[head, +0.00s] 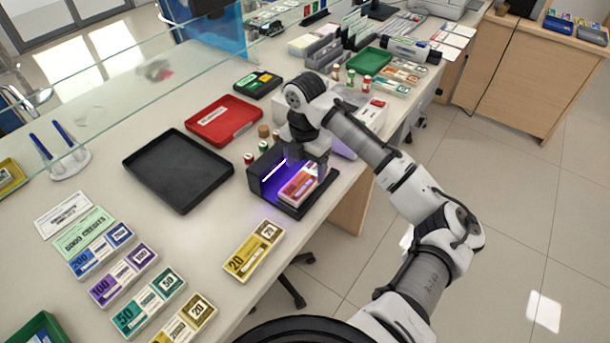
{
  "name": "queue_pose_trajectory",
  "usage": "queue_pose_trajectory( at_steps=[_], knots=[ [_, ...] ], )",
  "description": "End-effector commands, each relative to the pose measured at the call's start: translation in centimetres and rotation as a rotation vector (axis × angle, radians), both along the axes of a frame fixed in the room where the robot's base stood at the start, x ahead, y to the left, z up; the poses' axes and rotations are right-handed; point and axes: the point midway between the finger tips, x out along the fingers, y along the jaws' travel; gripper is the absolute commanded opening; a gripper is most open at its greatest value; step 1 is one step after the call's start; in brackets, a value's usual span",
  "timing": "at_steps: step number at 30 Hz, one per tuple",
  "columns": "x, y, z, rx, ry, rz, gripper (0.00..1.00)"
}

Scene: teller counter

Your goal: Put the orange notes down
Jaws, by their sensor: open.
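The orange notes (298,186) are a banded bundle with a red and orange face. They lie on the base of a small black device (264,167) that glows violet inside. My gripper (305,166) is right above the far end of the bundle, pointing down, with its jaws open. Its fingertips are partly hidden against the device and the bundle, so I cannot tell whether they touch the notes.
A yellow 20 bundle (254,251) lies in front of the device. A black tray (178,170) and a red tray (223,120) are to the left. Blue (101,251), purple (124,274) and teal (149,303) bundles line the front left. A glass screen (130,95) runs along the far side.

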Motion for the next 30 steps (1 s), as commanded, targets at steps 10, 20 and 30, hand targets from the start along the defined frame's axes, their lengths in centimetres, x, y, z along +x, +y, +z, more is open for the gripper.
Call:
queue_pose_trajectory(
  at_steps=[10, 20, 30],
  knots=[
    [0.0, 0.0, 6.9, -0.003, -0.003, 0.000, 0.76],
    [0.0, 0.0, 8.3, 0.000, 0.000, -0.001, 0.76],
    [0.0, 0.0, 8.3, 0.000, 0.000, 0.000, 0.76]
  ],
)
